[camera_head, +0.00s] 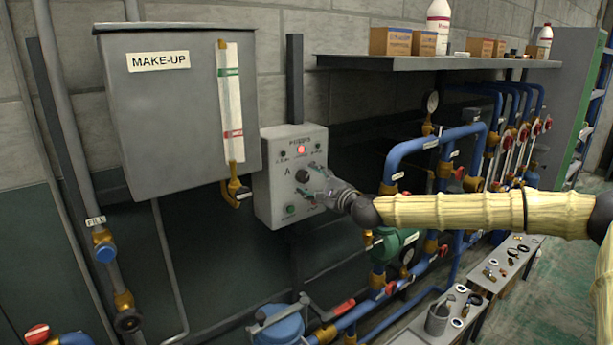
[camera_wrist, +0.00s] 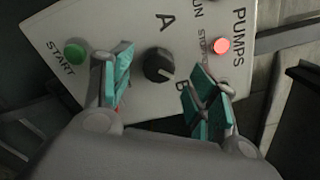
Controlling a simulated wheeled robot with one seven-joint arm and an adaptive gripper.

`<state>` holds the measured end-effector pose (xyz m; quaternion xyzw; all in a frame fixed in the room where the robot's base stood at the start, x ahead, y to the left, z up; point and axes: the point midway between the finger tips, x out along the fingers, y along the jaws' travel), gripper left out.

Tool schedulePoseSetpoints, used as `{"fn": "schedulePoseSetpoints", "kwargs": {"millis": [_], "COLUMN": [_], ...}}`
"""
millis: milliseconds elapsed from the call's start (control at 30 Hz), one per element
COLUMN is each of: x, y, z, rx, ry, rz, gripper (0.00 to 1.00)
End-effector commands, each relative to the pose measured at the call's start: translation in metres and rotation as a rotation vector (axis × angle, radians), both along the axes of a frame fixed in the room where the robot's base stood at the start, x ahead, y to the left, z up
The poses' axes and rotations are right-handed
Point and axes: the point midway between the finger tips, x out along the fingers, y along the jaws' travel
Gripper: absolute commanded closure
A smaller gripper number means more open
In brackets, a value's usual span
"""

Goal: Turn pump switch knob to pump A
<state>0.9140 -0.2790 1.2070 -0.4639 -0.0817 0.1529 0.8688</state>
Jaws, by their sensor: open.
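The pump switch knob (camera_wrist: 159,65) is a dark round knob on the grey PUMPS panel (camera_wrist: 95,22), with the letter A on one side and B on the other. In the wrist view its light pointer mark lies toward the B side. My gripper (camera_wrist: 160,88) is open, its teal-padded fingers spread on either side of the knob. I cannot tell whether a finger touches it. In the head view the knob (camera_head: 302,176) shows just left of my gripper (camera_head: 312,186), on the panel below the MAKE-UP tank.
A green START button (camera_wrist: 75,53) and a lit red lamp (camera_wrist: 221,46) are on the panel near my fingers. The grey MAKE-UP tank (camera_head: 165,115) hangs at upper left of the panel. Blue pipes (camera_head: 410,150) and a shelf (camera_head: 380,62) are at the right.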

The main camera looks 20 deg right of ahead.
Motion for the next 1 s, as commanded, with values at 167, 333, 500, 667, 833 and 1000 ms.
{"fn": "schedulePoseSetpoints", "kwargs": {"millis": [167,333,500,667,833,1000], "x": [0.018,0.026,0.028,0.027,0.027,0.027], "y": [0.007,0.010,0.010,0.010,0.010,0.010], "z": [0.001,0.000,0.000,0.000,0.000,0.000], "rx": [-0.001,0.000,0.000,0.000,0.000,-0.001], "ry": [0.000,0.001,0.001,0.000,0.000,0.000], "rz": [0.001,0.001,0.001,0.000,0.000,0.000], "gripper": [0.41,0.41,0.41,0.43,0.74,0.86]}}
